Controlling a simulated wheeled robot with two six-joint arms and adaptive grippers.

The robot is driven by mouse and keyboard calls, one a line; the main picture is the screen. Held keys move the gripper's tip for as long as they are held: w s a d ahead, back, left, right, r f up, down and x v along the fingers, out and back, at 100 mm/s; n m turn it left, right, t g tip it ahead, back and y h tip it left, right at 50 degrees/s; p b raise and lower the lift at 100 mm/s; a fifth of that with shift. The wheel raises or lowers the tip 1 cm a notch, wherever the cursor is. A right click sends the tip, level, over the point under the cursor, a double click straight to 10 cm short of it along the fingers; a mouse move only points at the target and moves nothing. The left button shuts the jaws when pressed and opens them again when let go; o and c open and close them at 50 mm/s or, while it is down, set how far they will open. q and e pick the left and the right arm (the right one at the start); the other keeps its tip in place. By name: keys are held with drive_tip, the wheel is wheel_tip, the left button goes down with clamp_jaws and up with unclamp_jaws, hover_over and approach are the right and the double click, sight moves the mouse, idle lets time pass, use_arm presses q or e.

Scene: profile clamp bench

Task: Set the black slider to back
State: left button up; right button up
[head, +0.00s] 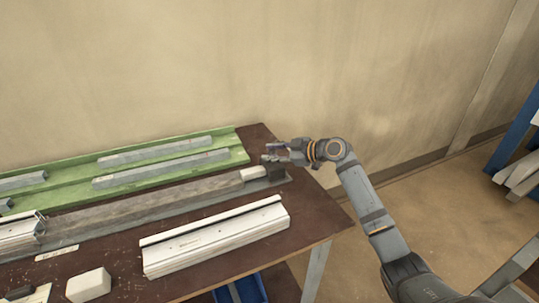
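The black slider (275,170) appears as a small dark block at the right end of a long grey rail on the bench, beside a pale end block (253,173). My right gripper (271,151) is at the slider, just above and behind it in the head view, with its fingers pointing left. Its two fingers look apart, with nothing visible between them. Whether a finger touches the slider cannot be told at this size. My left gripper is not in view.
A green tray (243,145) with several grey bars lies along the wall. A long grey bar (150,205) lies on the rail. A white profile (215,235) and a white block (88,285) lie in front. The brown bench top (315,215) is clear at right.

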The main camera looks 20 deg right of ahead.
drive_tip(key=o, duration=0.4)
drive_tip(key=shift+d, duration=0.25)
drive_tip(key=shift+c, duration=0.2)
drive_tip(key=shift+a, duration=0.1)
drive_tip(key=shift+s+r, duration=0.1)
drive_tip(key=shift+s, duration=0.1)
drive_tip(key=v, duration=1.1)
drive_tip(key=shift+d, duration=0.35)
drive_tip(key=shift+s+r, duration=0.1)
